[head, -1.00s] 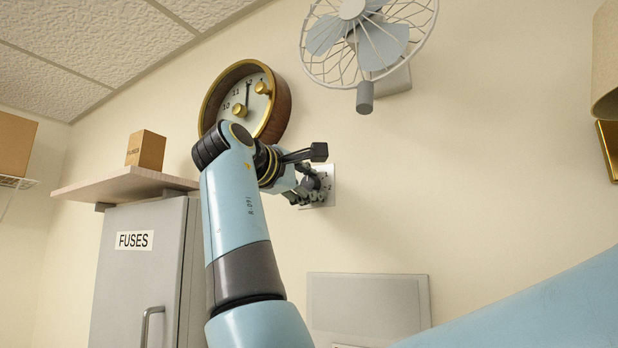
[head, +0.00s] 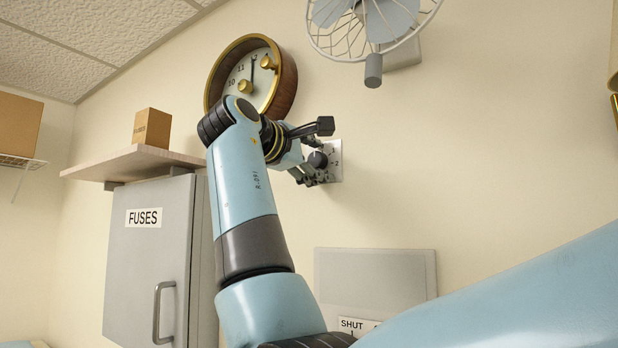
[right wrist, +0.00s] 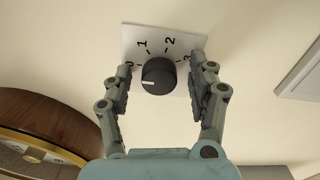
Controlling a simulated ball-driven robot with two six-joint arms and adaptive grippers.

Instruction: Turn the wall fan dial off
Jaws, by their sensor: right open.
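The fan dial is a round black knob (right wrist: 158,76) on a white wall plate (right wrist: 185,88) marked 0 to 3. The knob's white pointer line points left, towards the side of the 0, which my left-hand finger partly covers. My right gripper (right wrist: 160,82) is open, with one finger on each side of the knob and gaps showing between. In the head view my right gripper (head: 312,173) is at the plate (head: 335,160), just below and left of the knob (head: 318,160). The wall fan (head: 370,20) hangs above, cut off by the top edge. My left gripper is out of view.
A round brass-and-wood clock (head: 262,76) hangs close above my right arm. A shelf (head: 135,163) with a small box (head: 152,128) and a grey fuse cabinet (head: 150,260) stand at left. A grey panel (head: 375,280) is below. The wall right of the plate is clear.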

